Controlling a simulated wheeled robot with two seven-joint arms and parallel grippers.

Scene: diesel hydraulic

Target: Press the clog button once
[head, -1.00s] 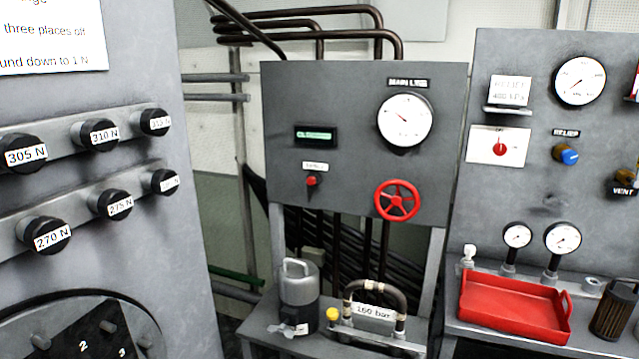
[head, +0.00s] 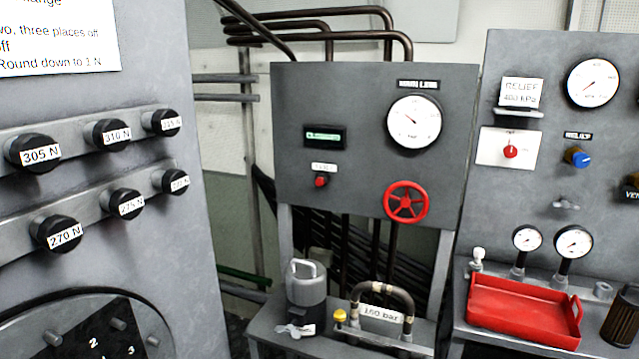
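No button with a readable "clog" label shows in the head view. A small red button or knob (head: 321,181) sits on the middle grey panel (head: 350,95), under a white label too small to read. A yellow cap or button (head: 340,316) stands low on the bench, left of the curved pipe with the "160 bar" tag (head: 380,314). I cannot tell which of these, if any, is the clog button. Neither of my grippers is in view.
The middle panel also carries a display (head: 325,136), a gauge (head: 414,122) and a red handwheel (head: 406,202). A grey canister (head: 306,288) stands below. Weight knobs (head: 40,153) line the left cabinet. A red tray (head: 520,312) and dark filter (head: 620,315) are at right.

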